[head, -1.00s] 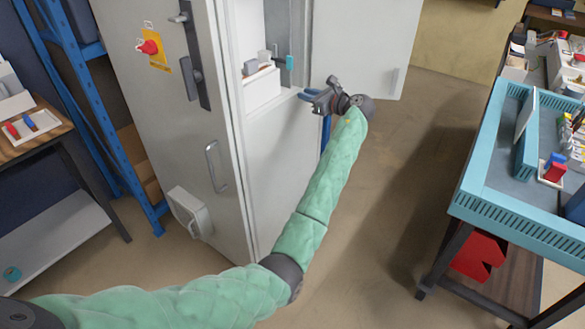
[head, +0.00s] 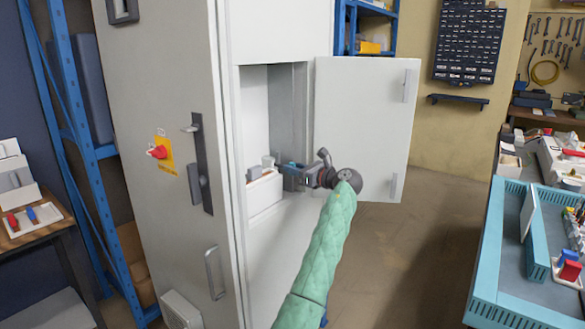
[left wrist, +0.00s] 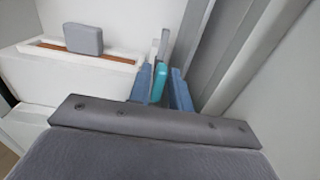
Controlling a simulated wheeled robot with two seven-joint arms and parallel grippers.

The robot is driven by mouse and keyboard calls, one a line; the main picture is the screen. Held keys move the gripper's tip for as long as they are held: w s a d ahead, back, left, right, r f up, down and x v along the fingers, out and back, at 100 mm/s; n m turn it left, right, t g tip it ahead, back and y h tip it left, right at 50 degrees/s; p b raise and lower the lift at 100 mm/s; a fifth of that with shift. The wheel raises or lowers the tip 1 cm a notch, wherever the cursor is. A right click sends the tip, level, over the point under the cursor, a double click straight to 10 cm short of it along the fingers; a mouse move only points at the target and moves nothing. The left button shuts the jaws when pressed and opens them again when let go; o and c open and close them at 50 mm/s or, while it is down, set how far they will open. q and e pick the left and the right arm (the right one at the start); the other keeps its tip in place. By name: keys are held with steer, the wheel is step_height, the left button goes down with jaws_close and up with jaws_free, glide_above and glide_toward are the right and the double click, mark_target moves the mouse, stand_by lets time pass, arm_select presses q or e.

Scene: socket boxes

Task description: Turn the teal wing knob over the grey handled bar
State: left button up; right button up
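The teal wing knob (left wrist: 158,82) is inside the open cabinet, beside a white block. In the left wrist view it stands between the two blue fingers of my left gripper (left wrist: 160,90). The left finger is very close to it, and a narrow gap seems to show on the right. In the head view my left gripper (head: 290,170) reaches into the cabinet opening, and the knob is mostly hidden there. A grey block-like handle (left wrist: 84,38) stands in a brown slot on the white block; I cannot tell if it belongs to the grey handled bar. My right gripper is out of view.
The cabinet door (head: 365,125) stands open to the right of my arm. The white block (left wrist: 60,75) is left of the fingers, and a grey cabinet wall is close on the right. A teal-edged workbench (head: 490,250) is at the right, with clear floor between.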

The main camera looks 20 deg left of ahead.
arm_select(q)
steer(key=shift+w+a, duration=0.15)
steer(key=shift+a, duration=0.2)
jaws_close()
